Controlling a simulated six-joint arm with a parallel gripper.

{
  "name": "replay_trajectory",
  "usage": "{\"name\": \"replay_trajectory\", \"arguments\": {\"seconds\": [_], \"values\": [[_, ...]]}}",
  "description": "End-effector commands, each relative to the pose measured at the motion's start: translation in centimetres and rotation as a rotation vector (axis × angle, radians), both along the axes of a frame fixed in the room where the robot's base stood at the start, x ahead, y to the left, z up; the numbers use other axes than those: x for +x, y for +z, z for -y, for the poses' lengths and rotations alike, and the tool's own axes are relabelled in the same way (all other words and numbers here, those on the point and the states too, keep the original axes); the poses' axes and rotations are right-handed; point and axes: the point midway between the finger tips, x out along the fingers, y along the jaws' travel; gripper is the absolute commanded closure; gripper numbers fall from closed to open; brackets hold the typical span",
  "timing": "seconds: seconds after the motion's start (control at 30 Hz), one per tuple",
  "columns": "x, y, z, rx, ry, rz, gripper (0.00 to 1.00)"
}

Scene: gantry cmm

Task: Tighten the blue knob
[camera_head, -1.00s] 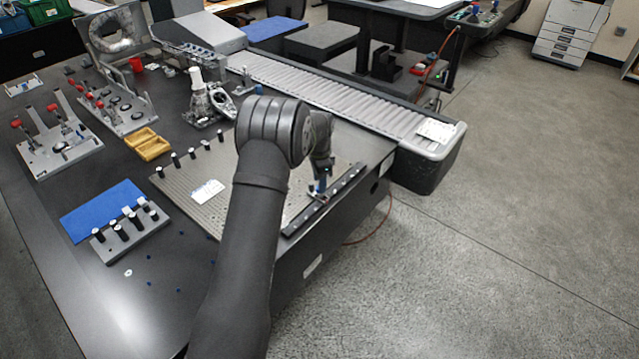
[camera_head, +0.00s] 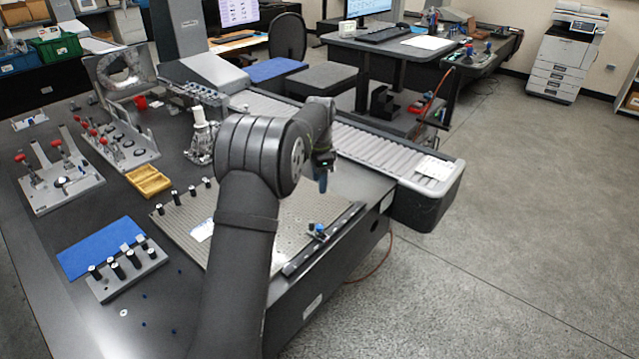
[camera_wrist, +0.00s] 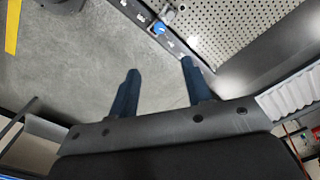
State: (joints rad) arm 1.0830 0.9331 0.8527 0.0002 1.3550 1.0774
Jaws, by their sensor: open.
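The blue knob (camera_head: 319,229) sits on the dark rail (camera_head: 296,263) along the front right edge of the perforated plate. It also shows in the wrist view (camera_wrist: 158,29), near the top, beyond my fingertips. My gripper (camera_head: 322,184) is raised above the rail, clear of the knob, with its fingers pointing down. In the wrist view my gripper (camera_wrist: 160,68) has its two dark blue fingers spread wide with only floor between them. How far the knob is turned in cannot be told.
The perforated plate (camera_head: 290,220) lies on the dark table, partly hidden by my arm. A roller conveyor (camera_head: 375,148) runs behind it. Black-topped pegs (camera_head: 115,270), a blue mat (camera_head: 85,258) and a yellow tray (camera_head: 148,181) are on the left. Open floor lies to the right.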

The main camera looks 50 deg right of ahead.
Motion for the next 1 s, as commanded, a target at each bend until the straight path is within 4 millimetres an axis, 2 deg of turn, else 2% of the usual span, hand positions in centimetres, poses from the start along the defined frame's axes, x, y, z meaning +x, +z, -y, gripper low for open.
{"name": "replay_trajectory", "arguments": {"seconds": [0.23,0.5,0.63,0.77,1.0], "values": [[0.0,0.0,0.0,0.0,-0.038,0.0,0.55],[0.0,-0.1,0.0,0.001,-0.335,-0.001,0.55],[0.0,-0.5,-0.1,0.001,-0.392,-0.001,0.55],[0.0,-2.1,-0.1,0.004,-0.395,-0.003,0.55],[0.0,-7.1,-0.1,0.004,-0.394,-0.004,0.55]]}}
